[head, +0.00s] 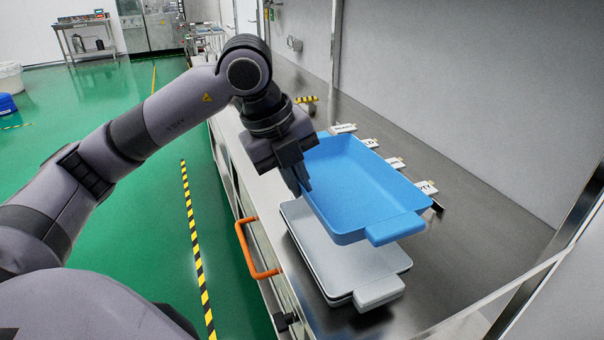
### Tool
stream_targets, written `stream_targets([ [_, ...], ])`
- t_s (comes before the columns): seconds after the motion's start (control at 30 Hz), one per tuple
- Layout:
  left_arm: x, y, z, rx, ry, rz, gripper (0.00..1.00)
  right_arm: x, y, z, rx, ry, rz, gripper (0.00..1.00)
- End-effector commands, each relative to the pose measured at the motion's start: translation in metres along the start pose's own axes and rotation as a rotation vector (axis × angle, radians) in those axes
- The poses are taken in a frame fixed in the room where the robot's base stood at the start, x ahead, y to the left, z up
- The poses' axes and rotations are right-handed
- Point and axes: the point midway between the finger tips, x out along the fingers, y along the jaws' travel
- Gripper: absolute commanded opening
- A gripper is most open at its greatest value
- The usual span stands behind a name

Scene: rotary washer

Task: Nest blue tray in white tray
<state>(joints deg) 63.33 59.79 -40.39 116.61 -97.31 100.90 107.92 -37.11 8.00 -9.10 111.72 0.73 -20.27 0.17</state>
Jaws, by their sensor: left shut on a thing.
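The blue tray (360,187) is in the air over the steel counter, a little above and behind the white tray. My left gripper (300,185) is shut on the blue tray at its left edge. The blue tray looks roughly level, with a flat handle at its near end. The white tray (379,267) rests on the counter below, its handle pointing to the near right. It seems to lie on another tray of similar shape. The blue tray hides the white tray's far right part. My right gripper is not in view.
The steel counter (470,262) has free room to the right of the trays. Several small labels (396,163) stand along its back. An orange handle (256,252) sticks out at the counter's left front. A wall runs along the right.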

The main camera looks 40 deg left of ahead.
Motion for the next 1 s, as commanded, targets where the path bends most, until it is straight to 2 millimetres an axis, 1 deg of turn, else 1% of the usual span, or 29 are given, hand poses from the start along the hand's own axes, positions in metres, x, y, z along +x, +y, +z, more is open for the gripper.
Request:
stream_targets([
  [0.03,0.004,0.001,0.0,0.0,0.0,-0.001,0.0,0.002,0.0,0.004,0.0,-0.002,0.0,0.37],
  [0.5,0.042,0.015,0.0,0.002,0.001,0.0,0.0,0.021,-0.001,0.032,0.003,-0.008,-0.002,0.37],
  [1.0,0.085,0.029,0.0,0.001,0.0,-0.001,0.0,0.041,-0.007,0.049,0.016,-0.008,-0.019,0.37],
])
